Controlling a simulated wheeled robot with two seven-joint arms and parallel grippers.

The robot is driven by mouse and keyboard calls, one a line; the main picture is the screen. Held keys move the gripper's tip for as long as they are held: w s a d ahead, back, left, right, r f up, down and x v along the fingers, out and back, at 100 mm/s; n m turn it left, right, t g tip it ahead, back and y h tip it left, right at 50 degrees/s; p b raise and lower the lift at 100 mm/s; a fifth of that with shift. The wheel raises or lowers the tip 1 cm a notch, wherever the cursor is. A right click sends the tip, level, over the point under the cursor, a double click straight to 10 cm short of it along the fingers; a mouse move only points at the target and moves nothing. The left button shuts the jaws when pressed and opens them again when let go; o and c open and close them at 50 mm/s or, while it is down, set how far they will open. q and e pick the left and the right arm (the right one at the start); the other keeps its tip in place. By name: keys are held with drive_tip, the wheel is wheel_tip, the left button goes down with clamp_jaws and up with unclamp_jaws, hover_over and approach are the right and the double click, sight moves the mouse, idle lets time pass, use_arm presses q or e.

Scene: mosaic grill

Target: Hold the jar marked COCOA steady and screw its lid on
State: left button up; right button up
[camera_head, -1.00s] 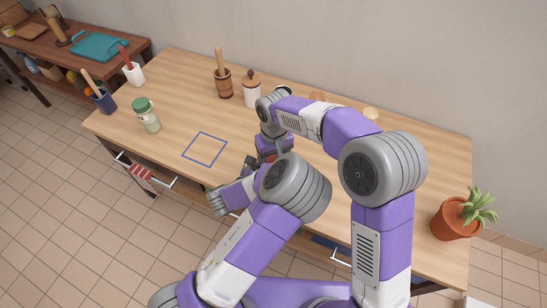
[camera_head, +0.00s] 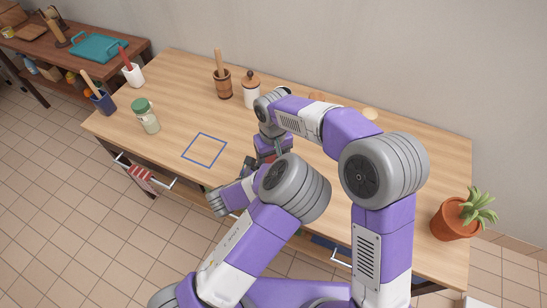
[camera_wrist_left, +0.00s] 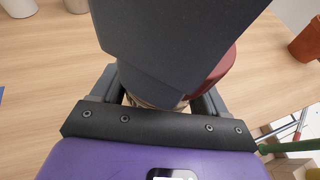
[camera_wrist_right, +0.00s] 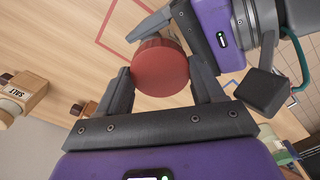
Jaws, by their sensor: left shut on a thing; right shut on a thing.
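The red round lid (camera_wrist_right: 160,68) sits between the fingertips of my right gripper (camera_wrist_right: 163,82), which is shut on it. In the left wrist view part of the lid (camera_wrist_left: 222,68) shows behind my right gripper's dark body. My left gripper (camera_wrist_left: 155,95) is shut on the jar, of which only a pale strip (camera_wrist_left: 140,100) shows between its fingers. The jar's COCOA marking is hidden. The lid is over the jar's top, but I cannot tell whether it is seated. In the head view my arms hide most of the jar and lid.
A green-lidded jar (camera_head: 146,116), a blue utensil pot (camera_head: 103,101), a mortar (camera_head: 223,84) and a wooden-lidded white jar (camera_head: 251,92) stand on the table. A SALT jar (camera_wrist_right: 20,95) shows in the right wrist view. A plant pot (camera_head: 455,220) stands at right. The blue square (camera_head: 190,148) is empty.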

drive_tip(key=shift+w+f, duration=0.2)
drive_tip(key=shift+f, duration=0.6)
idle(0.6)
drive_tip(key=shift+d+f, duration=0.1)
drive_tip(key=shift+d, duration=0.1)
idle(0.3)
drive_tip(key=shift+r, duration=0.3)
drive_tip(key=shift+s+a+r, duration=0.1)
drive_tip(key=shift+s+r, duration=0.05)
drive_tip(key=shift+r, duration=0.2)
idle(0.4)
drive_tip(key=shift+a+r, duration=0.1)
drive_tip(key=shift+r, duration=0.15)
drive_tip(key=shift+f, duration=0.7)
idle(0.5)
